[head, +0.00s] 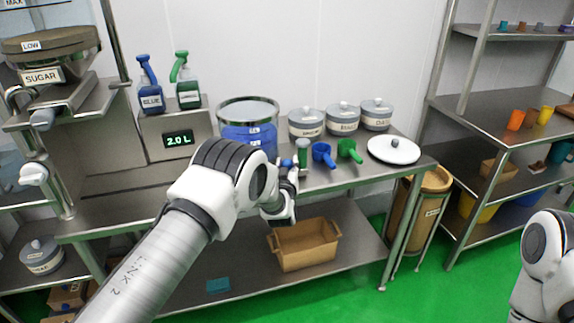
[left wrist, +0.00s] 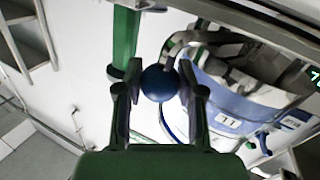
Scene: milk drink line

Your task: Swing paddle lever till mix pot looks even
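The mix pot (head: 248,133) is a clear, metal-rimmed vessel with blue in its lower part, behind my left arm on the bench. In the left wrist view the blue-and-white labelled vessel (left wrist: 225,100) fills the right side. A round blue knob (left wrist: 159,83), apparently the paddle lever's end, sits between my left gripper's fingertips (left wrist: 160,92). The fingers stand either side of it, very close; I cannot tell whether they press on it. In the head view my left gripper (head: 283,207) is partly hidden by its wrist. My right gripper is out of view. The pot's evenness is unclear.
A green-topped cylinder (head: 302,150), blue scoop (head: 323,154), green scoop (head: 348,150) and white lid (head: 394,150) stand right of the pot. Grey lidded pots (head: 307,122) line the back.

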